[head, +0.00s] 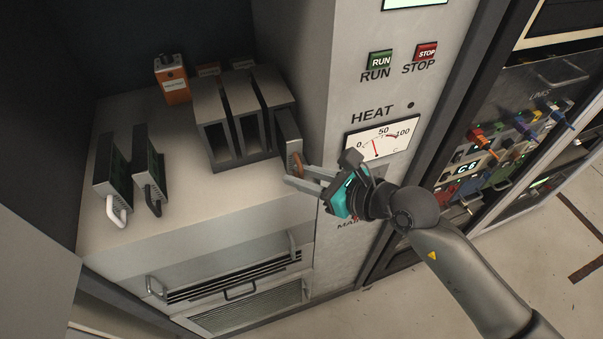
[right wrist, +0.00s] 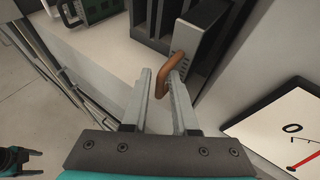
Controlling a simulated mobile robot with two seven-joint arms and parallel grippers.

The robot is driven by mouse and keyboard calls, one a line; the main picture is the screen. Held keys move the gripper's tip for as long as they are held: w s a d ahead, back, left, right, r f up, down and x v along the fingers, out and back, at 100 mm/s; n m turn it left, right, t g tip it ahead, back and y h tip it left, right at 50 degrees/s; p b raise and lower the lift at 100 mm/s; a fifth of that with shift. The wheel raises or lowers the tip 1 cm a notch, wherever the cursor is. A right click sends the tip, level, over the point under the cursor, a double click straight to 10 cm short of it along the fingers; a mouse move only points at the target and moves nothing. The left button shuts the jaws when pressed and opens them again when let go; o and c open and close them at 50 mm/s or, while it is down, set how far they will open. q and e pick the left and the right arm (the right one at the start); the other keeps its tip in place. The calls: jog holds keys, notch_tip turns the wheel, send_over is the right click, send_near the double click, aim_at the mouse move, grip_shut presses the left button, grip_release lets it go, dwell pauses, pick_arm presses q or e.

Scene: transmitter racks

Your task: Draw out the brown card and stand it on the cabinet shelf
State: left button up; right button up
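The brown card is a grey module with a brown loop handle (head: 297,164); its body (head: 286,128) stands upright in the right part of a dark slotted rack (head: 235,165), sticking out toward the front. In the right wrist view the brown handle (right wrist: 170,73) lies between the fingers of my right gripper (right wrist: 163,88). A gap shows between those fingers, so they look open around the handle. In the head view my right gripper (head: 304,178) reaches in from the right. My left gripper (right wrist: 33,163) shows small at the lower left of the right wrist view, fingers apart and empty.
The cabinet shelf (head: 185,190) is pale, with clear room in front of the rack. Two dark cards with white (head: 117,214) and black (head: 151,203) handles stand at its left. An orange box (head: 172,80) stands behind. The panel with the HEAT gauge (head: 383,137) rises at right.

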grip_shut()
dwell(1.3)
